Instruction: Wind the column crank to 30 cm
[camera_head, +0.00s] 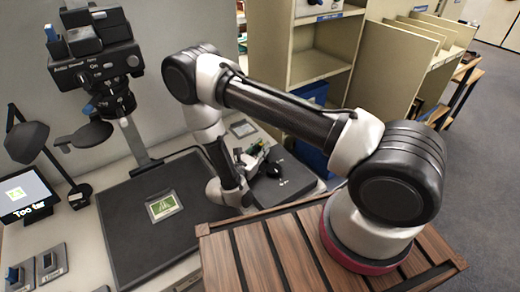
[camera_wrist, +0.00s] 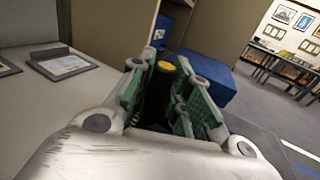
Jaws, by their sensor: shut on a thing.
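The copy stand's column (camera_head: 135,143) rises behind a dark baseboard (camera_head: 120,215) and carries a camera head (camera_head: 95,65). My gripper (camera_head: 258,158) is low over a dark grey box (camera_head: 286,182) to the right of the baseboard. In the wrist view my gripper (camera_wrist: 168,95) has its green-padded fingers on either side of a dark piece with a yellow end (camera_wrist: 166,66), and is shut on it. This looks like a crank handle, but its arm and turning angle are hidden. No height scale is readable.
A small screen (camera_head: 27,193) with blurred text stands at the left under a dark lamp (camera_head: 28,140). A green picture (camera_head: 164,206) lies on the baseboard. Beige shelving (camera_head: 300,68) and a blue bin (camera_wrist: 208,82) stand behind. Slatted wood (camera_head: 290,245) lies beneath my arm.

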